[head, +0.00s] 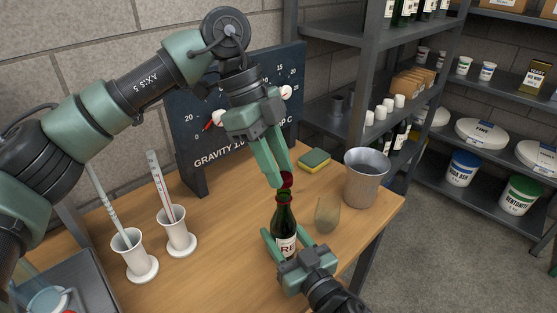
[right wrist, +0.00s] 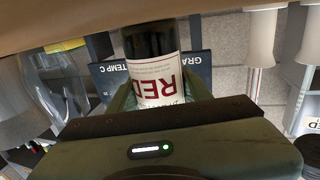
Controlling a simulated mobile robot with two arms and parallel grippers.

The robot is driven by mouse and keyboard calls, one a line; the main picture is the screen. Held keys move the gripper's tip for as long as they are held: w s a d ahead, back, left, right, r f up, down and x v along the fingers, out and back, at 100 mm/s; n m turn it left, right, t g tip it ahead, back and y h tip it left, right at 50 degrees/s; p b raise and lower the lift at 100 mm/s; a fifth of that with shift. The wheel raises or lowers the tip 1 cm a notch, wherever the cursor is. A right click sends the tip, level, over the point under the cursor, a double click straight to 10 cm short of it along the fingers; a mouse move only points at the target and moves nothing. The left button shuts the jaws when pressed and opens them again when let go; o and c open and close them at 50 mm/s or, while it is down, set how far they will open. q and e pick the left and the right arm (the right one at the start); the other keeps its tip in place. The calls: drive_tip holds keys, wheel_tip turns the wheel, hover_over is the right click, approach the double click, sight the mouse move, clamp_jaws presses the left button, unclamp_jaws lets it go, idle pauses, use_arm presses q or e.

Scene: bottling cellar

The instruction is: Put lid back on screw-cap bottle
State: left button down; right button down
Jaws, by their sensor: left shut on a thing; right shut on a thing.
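A dark green bottle (head: 284,219) with a white label reading RED stands upright on the wooden table. My right gripper (head: 284,236) is shut on its lower body; the label also shows upside down in the right wrist view (right wrist: 153,82). My left gripper (head: 282,180) points down from above and is shut on a dark red lid (head: 287,179). The lid is just above the bottle's mouth, close to it. I cannot tell whether lid and neck touch. In the right wrist view the bottle's top and the lid are out of sight.
A glass (head: 327,214) stands close to the bottle's right, with a metal bucket (head: 366,178) beyond it. A sponge (head: 314,160) lies behind. White holders (head: 135,256) with tall instruments stand at left. A gravity board (head: 190,140) stands at the back. The table's right edge is near.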

idle(0.5)
use_arm(q)
drive_tip(key=shift+f, duration=0.9)
drive_tip(key=shift+f, duration=0.55)
